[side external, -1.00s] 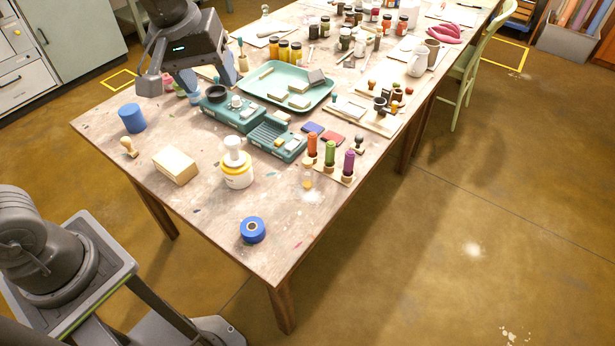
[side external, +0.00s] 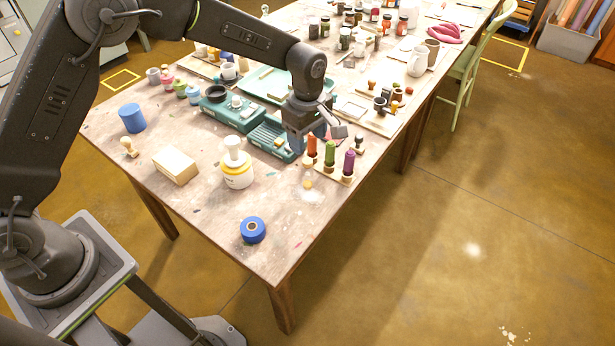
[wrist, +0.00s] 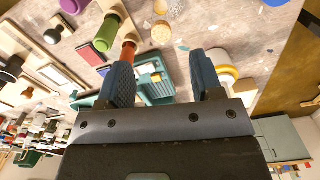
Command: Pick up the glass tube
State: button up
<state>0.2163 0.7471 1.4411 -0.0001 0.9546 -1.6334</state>
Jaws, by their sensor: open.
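The glass tube appears to be the small clear piece with a tan end (side external: 308,180) near the table's right edge, in front of the coloured bottles. It also shows in the wrist view as a small round tan-and-clear shape (wrist: 161,33), between the lines of the two fingers and beyond their tips. My gripper (side external: 316,142) is open and empty, above the table just behind the orange and green bottles. In the wrist view my gripper's (wrist: 160,62) two blue-grey fingers stand wide apart with nothing between them. The tube's exact outline is too small to tell.
A white-and-yellow jar (side external: 237,175), a wooden block (side external: 175,165) and a blue tape roll (side external: 253,230) are nearby. The table's front right corner is mostly clear.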

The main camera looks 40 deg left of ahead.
aim_at(307, 160)
notch_tip(307, 160, down, 10)
jog(key=shift+s+r, duration=0.1)
jog(key=shift+s, duration=0.05)
dwell(0.4)
jog(key=shift+c, duration=0.2)
jog(key=c, duration=0.9)
jog(key=shift+r, duration=0.1)
jog(key=shift+c, duration=0.2)
